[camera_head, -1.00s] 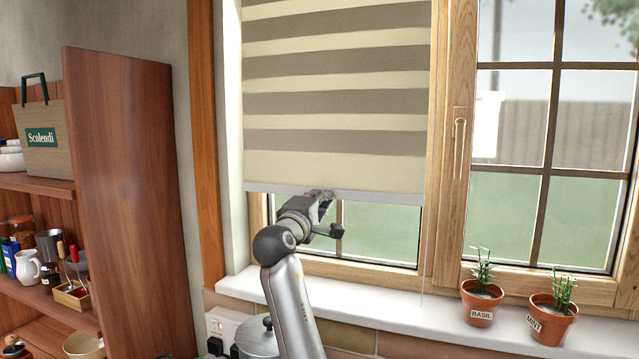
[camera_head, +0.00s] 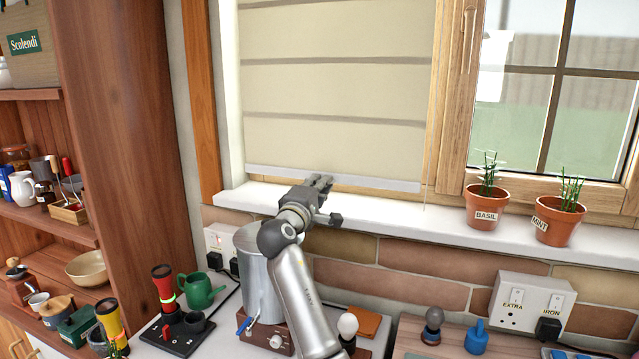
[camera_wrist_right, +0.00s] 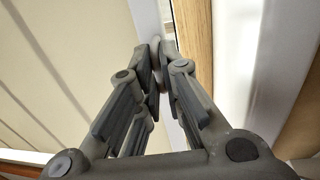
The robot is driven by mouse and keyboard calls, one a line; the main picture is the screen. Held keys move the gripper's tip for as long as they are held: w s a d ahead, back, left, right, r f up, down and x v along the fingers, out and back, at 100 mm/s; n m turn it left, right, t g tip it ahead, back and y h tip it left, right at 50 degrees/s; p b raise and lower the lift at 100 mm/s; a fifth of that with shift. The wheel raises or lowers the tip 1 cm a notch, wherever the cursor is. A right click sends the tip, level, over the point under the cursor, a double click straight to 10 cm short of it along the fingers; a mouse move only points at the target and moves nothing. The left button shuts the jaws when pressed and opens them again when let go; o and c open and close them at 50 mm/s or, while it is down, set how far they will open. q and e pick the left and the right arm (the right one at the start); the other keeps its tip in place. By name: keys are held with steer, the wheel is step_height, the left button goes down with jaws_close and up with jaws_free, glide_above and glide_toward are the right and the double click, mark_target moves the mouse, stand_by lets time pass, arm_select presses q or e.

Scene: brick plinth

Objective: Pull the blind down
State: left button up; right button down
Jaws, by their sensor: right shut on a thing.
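The blind (camera_head: 335,105) is cream with thin darker bands and hangs over the left window in the head view. Its pale bottom bar (camera_head: 385,184) is just above the white window sill. My right gripper (camera_head: 322,184) is at the bar, a little left of its middle, and is shut on it. The right wrist view shows the two fingers (camera_wrist_right: 160,75) close together at the pale bar (camera_wrist_right: 150,22), with the cream blind fabric (camera_wrist_right: 55,70) to the left. The exact contact is partly hidden by the fingers. My left gripper is not in view.
Potted basil (camera_head: 487,205) and mint (camera_head: 558,212) stand on the sill (camera_head: 375,215) to the right. A wooden shelf unit (camera_head: 125,130) stands at the left.

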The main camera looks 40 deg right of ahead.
steer(key=c, duration=1.6)
jaws_free()
steer(key=shift+s+a+r, duration=0.1)
steer(key=shift+a+r, duration=0.05)
steer(key=v, duration=1.2)
